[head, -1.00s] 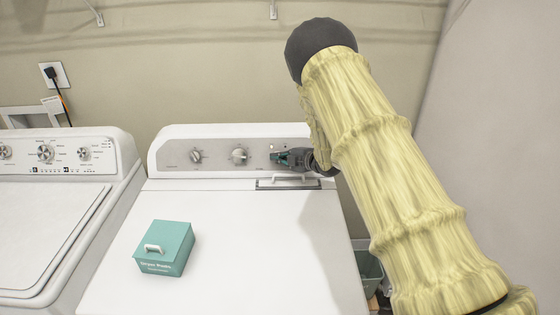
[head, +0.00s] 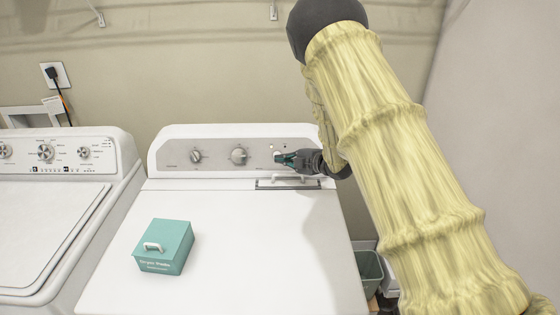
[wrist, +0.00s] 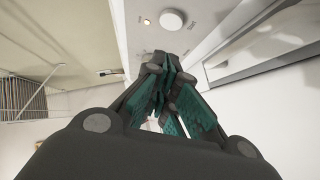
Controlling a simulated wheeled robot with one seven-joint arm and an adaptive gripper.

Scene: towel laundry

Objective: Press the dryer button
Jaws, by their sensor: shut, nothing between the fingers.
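The white dryer (head: 240,220) stands in the middle of the head view, with a grey control panel (head: 215,145) at its back. A small round white button (head: 284,147) is at the panel's right part. It looks larger in the wrist view (wrist: 172,19), beyond the fingertips, with a small light (wrist: 147,22) at its left. My gripper (head: 279,159) is shut and empty, its teal-padded fingers together (wrist: 165,70). Its tips are at the panel, just below the button in the head view. Whether they touch the panel is unclear.
Two dials (head: 196,156) (head: 239,156) sit left of the button. A teal box (head: 165,247) with a white handle rests on the dryer top. A washer (head: 50,220) stands at the left. A green bin (head: 368,272) is on the right, partly behind my arm.

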